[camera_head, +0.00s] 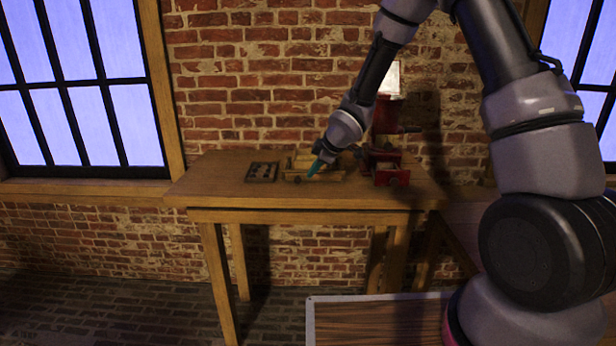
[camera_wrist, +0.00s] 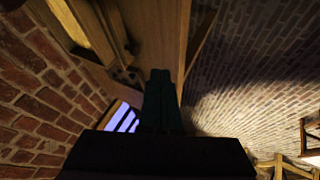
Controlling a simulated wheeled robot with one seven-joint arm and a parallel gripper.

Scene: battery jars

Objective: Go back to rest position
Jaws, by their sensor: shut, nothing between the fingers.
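My gripper (camera_head: 315,168) reaches over the wooden table (camera_head: 310,200) in the head view, with its teal fingertips close above or in front of a light wooden object (camera_head: 302,176). I cannot tell whether they touch it. In the wrist view my gripper (camera_wrist: 160,78) shows as dark teal fingers pressed together with nothing between them. Wooden surfaces and edges (camera_wrist: 165,30) lie beyond the fingertips there. No battery or jar can be made out clearly.
A dark tray-like item (camera_head: 262,172) lies left of the wooden object. A red vise-like device (camera_head: 385,168) stands to its right, close to my arm. A brick wall (camera_head: 250,80) is behind the table. The table's left end is clear.

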